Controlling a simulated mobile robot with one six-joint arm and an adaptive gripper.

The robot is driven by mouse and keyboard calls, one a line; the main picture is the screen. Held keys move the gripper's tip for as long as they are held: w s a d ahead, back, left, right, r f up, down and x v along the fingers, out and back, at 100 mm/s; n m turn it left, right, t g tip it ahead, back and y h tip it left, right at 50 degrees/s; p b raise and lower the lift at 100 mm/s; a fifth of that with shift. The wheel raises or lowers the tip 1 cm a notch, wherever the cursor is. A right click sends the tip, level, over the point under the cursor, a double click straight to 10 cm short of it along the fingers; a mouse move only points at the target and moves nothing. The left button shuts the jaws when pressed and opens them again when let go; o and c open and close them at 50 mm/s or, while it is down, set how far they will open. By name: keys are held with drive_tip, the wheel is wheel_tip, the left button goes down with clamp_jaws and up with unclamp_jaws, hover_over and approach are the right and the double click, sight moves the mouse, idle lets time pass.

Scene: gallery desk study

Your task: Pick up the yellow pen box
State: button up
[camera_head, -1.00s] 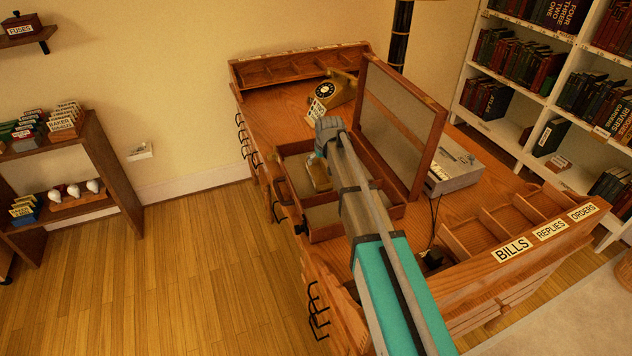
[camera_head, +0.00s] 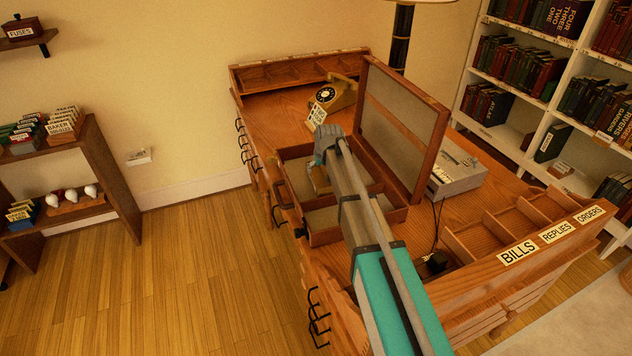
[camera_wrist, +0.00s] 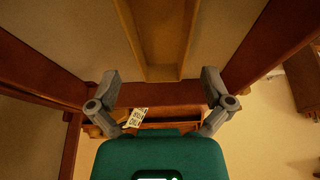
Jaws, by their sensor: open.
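The yellow pen box (camera_wrist: 158,45) is a tan-yellow, open, trough-like tray at the top middle of the wrist view. In the head view, part of it (camera_head: 319,180) shows inside the open wooden case (camera_head: 323,237) on the desk; my gripper and arm hide the rest. My gripper (camera_wrist: 160,80) is open and empty, with its two grey fingers spread to either side of the pen box's line. In the head view, my gripper (camera_head: 327,148) is over the case, close above the pen box. I cannot tell whether the fingers touch anything.
The case's raised lid (camera_head: 400,130) stands just right of my gripper. A grey machine (camera_head: 456,175) is to the right. A labelled sorter (camera_head: 490,235) is at the front right.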

sight(318, 179)
drive_tip(key=shift+b+x, duration=2.1)
drive_tip(key=shift+x, duration=0.4)
drive_tip(key=shift+a, duration=0.1)
drive_tip(key=c, duration=1)
